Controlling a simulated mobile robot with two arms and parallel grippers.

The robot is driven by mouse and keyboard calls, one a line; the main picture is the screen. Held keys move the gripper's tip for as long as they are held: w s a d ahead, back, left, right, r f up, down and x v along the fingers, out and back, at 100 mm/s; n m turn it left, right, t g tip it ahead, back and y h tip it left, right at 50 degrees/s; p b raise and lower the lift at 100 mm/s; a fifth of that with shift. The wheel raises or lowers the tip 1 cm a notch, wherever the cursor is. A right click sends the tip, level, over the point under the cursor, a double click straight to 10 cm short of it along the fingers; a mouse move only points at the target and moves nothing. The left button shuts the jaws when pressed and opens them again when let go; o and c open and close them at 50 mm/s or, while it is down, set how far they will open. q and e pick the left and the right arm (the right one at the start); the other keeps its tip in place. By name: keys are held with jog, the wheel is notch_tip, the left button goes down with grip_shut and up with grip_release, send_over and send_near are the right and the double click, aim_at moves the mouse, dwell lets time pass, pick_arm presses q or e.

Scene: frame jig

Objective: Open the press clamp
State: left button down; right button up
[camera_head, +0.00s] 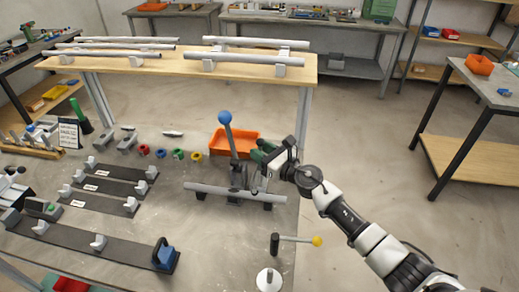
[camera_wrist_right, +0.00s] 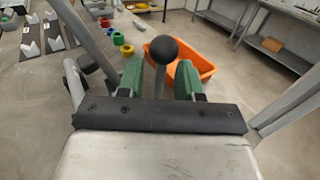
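The press clamp (camera_head: 237,173) stands on the near table with a grey tube (camera_head: 212,189) lying across its base. Its tall grey lever (camera_head: 231,143) is upright, tilted a little, with a blue ball on top. My right gripper (camera_head: 262,157) is just right of the clamp, partly merged with it in the head view. In the right wrist view, the green fingertips (camera_wrist_right: 159,80) stand apart on either side of a thin rod with a dark ball knob (camera_wrist_right: 164,50). Gaps show beside the rod.
An orange bin (camera_head: 245,143) stands behind the clamp; it also shows in the right wrist view (camera_wrist_right: 204,61). A yellow-knobbed handle (camera_head: 317,241) lies in front, beside a white disc (camera_head: 268,281). Dark fixture strips (camera_head: 75,234) fill the table's left.

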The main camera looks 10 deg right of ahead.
jog(key=shift+w+a, duration=0.2)
jog(key=shift+w, duration=0.15)
pick_arm(q)
jog(key=shift+w+a, duration=0.1)
jog(key=shift+w, duration=0.1)
pick_arm(e)
jog(key=shift+r, duration=0.1)
grip_shut()
pick_arm(q)
jog(key=shift+r, duration=0.1)
